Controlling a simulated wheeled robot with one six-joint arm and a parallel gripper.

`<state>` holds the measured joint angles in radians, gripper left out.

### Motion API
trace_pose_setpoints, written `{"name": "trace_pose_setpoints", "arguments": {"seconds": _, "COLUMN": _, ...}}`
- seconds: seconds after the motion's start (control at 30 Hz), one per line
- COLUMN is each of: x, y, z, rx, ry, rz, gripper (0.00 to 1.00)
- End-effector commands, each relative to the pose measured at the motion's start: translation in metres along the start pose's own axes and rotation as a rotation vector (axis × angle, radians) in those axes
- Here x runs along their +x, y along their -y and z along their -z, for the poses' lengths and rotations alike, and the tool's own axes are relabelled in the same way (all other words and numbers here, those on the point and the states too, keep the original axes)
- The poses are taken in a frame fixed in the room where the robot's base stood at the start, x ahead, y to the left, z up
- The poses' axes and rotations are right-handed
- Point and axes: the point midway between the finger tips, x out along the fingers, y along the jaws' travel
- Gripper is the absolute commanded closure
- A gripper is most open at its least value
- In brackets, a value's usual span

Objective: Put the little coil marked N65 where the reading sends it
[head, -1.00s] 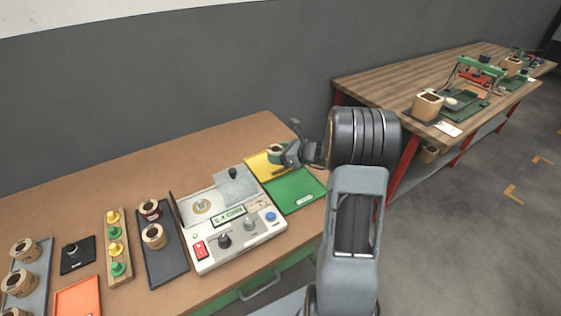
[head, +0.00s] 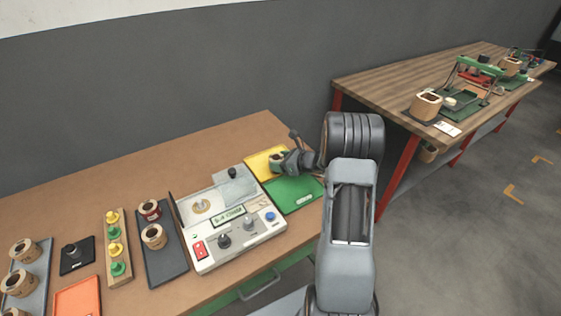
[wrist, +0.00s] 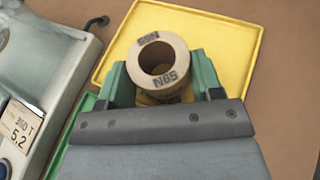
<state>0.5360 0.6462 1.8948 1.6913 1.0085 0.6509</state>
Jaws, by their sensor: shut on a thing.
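The little coil (wrist: 158,62) is a tan ring with a dark hole, and N65 is printed on it in the wrist view. My gripper (wrist: 160,80) has green fingers on both sides of the coil and is shut on it. The coil is over the yellow tray (wrist: 215,30); I cannot tell whether it touches the tray. In the head view my gripper (head: 280,160) is at the yellow tray, and the coil is mostly hidden. The meter (head: 228,218) has a lit green display whose text is too small to read surely.
A green tray (head: 294,196) lies in front of the yellow one. Left of the meter are a dark tray (head: 166,268) with coils, a board of yellow and green pegs (head: 118,272), an orange tray (head: 78,298) and a grey tray with coils. A second table (head: 400,80) stands at the right.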

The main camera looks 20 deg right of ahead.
Motion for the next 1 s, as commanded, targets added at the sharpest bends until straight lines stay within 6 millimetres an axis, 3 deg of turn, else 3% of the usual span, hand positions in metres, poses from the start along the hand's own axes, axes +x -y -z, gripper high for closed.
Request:
{"name": "trace_pose_setpoints", "arguments": {"seconds": 0.1, "x": 0.002, "y": 0.000, "z": 0.004, "rx": 0.000, "ry": 0.000, "rz": 0.000, "gripper": 0.71}}
{"name": "trace_pose_setpoints", "arguments": {"seconds": 0.13, "x": 0.001, "y": 0.000, "z": 0.003, "rx": 0.000, "ry": 0.000, "rz": 0.000, "gripper": 0.38}}
{"name": "trace_pose_setpoints", "arguments": {"seconds": 0.37, "x": 0.001, "y": 0.000, "z": 0.003, "rx": 0.001, "ry": 0.000, "rz": 0.000, "gripper": 0.15}}
{"name": "trace_pose_setpoints", "arguments": {"seconds": 0.7, "x": -0.002, "y": 0.000, "z": -0.003, "rx": 0.001, "ry": 0.000, "rz": 0.000, "gripper": 0.15}}
{"name": "trace_pose_setpoints", "arguments": {"seconds": 1.0, "x": -0.054, "y": 0.001, "z": -0.001, "rx": 0.002, "ry": 0.000, "rz": 0.005, "gripper": 0.15}}
